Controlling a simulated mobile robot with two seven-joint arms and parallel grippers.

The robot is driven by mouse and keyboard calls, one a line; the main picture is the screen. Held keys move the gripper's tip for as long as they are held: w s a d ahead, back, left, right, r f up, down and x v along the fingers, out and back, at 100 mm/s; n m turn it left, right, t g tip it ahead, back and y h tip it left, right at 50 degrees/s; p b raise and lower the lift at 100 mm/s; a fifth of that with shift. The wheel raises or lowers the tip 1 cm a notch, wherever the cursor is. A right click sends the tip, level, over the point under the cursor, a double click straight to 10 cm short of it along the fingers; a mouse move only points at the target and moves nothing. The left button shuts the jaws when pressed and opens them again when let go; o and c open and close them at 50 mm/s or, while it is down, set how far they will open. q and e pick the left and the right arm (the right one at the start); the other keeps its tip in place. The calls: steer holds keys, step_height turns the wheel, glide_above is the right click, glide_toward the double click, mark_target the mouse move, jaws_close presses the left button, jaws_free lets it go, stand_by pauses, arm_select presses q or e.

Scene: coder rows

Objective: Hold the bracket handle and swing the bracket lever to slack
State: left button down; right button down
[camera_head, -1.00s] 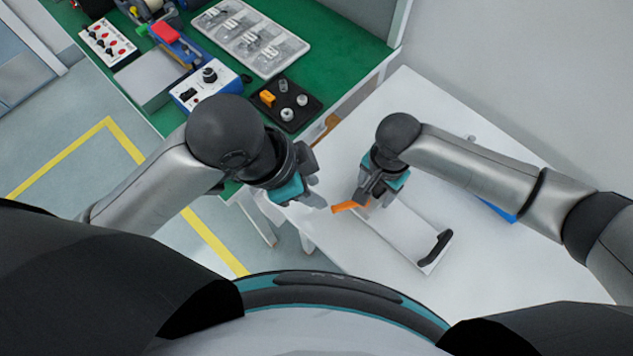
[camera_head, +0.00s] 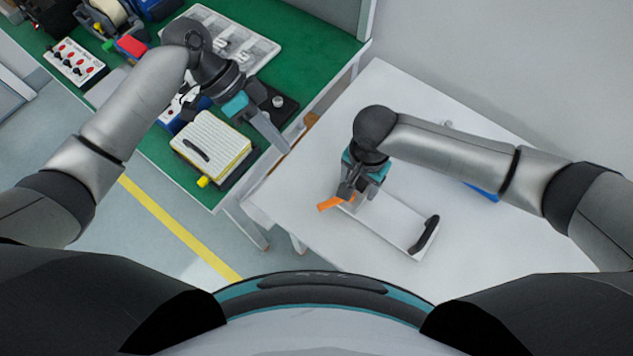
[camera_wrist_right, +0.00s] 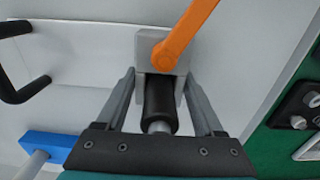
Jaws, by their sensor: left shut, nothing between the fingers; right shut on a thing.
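The bracket is a pale plate (camera_head: 385,222) on the white table, with a black bar (camera_head: 425,238) at its near right end. A grey block (camera_wrist_right: 152,45) at its other end carries the orange lever (camera_head: 328,204), which points left in the head view; it also shows in the right wrist view (camera_wrist_right: 187,32). My right gripper (camera_head: 347,190) is shut on the black round bracket handle (camera_wrist_right: 160,103), just below the block; its fingers flank the handle. My left gripper (camera_head: 284,148) is shut and empty, up and left of the lever, apart from it.
A green bench (camera_head: 315,55) at the left holds a notepad (camera_head: 212,147), a black tray (camera_head: 284,106) of small parts, a parts tray (camera_head: 255,45) and a red-switch box (camera_head: 75,62). A blue object (camera_head: 483,192) lies behind my right arm. The table's front is clear.

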mark_target(325, 207)
arm_select(q)
steer(key=x, duration=1)
steer(key=shift+d, duration=0.15)
steer(key=shift+s+d+r, duration=0.1)
steer(key=shift+s+d, duration=0.15)
steer(key=shift+s, duration=0.25)
steer(key=shift+s+d, duration=0.2)
steer(key=shift+s, duration=0.3)
steer(key=shift+s+d, duration=0.35)
steer(key=shift+s, duration=0.25)
steer(key=shift+s+n+t, duration=0.35)
steer(key=shift+n+t, duration=0.05)
steer(key=shift+n, duration=0.1)
steer(key=shift+s+d+n+t+h, duration=0.1)
steer(key=shift+s+n+t+h, duration=0.1)
steer(key=shift+s+n+t, duration=0.45)
steer(key=shift+s+d+n+t+h, duration=0.1)
steer(key=shift+s+n+t+h, duration=0.2)
steer(key=shift+n, duration=0.65)
steer(key=shift+s, duration=0.3)
steer(key=shift+s+d, duration=0.15)
